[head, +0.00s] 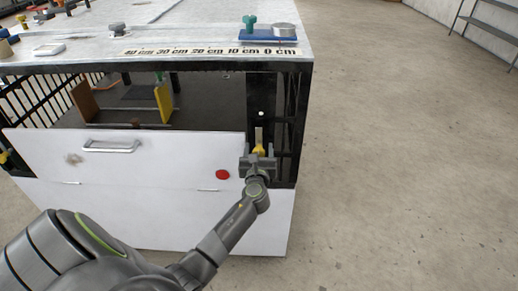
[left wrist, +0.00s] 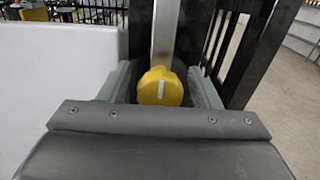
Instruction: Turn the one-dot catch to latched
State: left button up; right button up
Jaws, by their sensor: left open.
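The catch is a yellow knob (head: 259,149) on the black post (head: 261,91) at the cabinet's right front corner. A single white dot (head: 261,114) is on the post above it, and a pale metal strip (head: 259,134) stands upright just above the knob. My left gripper (head: 259,158) is at the knob from the front. In the left wrist view the yellow knob (left wrist: 155,91), with a short upright white mark, lies between the open fingers of my left gripper (left wrist: 162,82), with a gap visible on the right side. My right gripper is not in view.
The white front panel (head: 190,160) with a handle (head: 111,146) and red disc (head: 222,174) is left of the catch. Inside the cabinet are brown and yellow boards (head: 164,101). A blue tray (head: 268,37) sits on top. Floor to the right is clear.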

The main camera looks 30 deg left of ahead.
pick_arm(q)
jog(key=shift+w+a, duration=0.25)
jog(key=shift+w, duration=0.1)
grip_shut()
